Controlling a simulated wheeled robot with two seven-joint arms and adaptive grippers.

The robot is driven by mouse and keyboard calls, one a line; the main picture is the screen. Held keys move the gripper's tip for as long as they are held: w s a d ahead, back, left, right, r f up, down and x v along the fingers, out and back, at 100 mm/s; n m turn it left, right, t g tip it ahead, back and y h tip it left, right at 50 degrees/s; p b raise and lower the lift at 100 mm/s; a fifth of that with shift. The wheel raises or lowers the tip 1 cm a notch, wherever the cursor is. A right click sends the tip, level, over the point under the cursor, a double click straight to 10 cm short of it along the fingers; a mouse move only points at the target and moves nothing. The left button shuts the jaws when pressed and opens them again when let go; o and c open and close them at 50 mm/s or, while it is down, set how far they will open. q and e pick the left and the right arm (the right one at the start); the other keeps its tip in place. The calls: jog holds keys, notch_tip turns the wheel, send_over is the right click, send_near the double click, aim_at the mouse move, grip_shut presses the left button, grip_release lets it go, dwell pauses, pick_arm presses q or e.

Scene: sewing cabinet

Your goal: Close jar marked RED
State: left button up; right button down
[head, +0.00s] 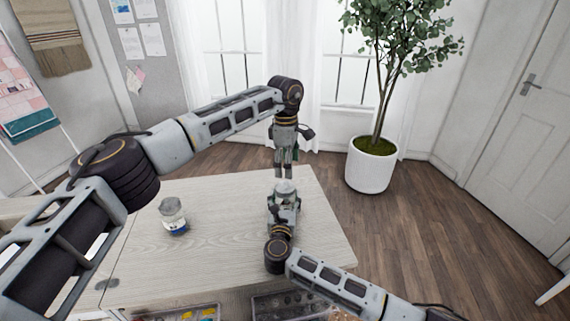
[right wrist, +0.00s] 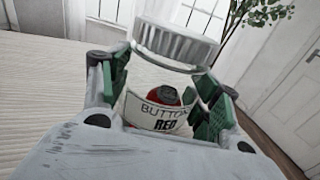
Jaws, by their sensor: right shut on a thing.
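The jar marked RED (right wrist: 160,112) is a clear jar with a white "BUTTON RED" label and something red inside. My right gripper (head: 284,208) is shut around it, with its green-padded fingers (right wrist: 165,98) on both sides of the label. A ridged silver lid (right wrist: 175,43) sits at the jar's mouth, slightly tilted in the right wrist view. I cannot tell whether it is seated. In the head view the lid (head: 285,187) shows as a pale disc. My left gripper (head: 283,172) points down just above it, apart from it as far as I can see. Its finger gap is unclear.
A second jar (head: 173,216) with a blue band stands on the left of the pale wooden table (head: 225,195). Open drawers with small items (head: 190,313) show below the front edge. The table between the jars is clear. A potted plant (head: 371,165) stands beyond the table.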

pick_arm(q)
jog(key=n, duration=0.8)
jog(key=shift+a, duration=0.1)
jog(key=n, duration=0.4)
jog(key=shift+a, duration=0.1)
jog(key=n, duration=0.3)
jog(key=shift+n, duration=0.4)
jog(key=n, duration=0.4)
jog(key=shift+s+a, duration=0.1)
jog(key=n, duration=0.7)
jog(key=shift+n, duration=0.4)
jog(key=n, duration=0.4)
jog(key=shift+a, duration=0.1)
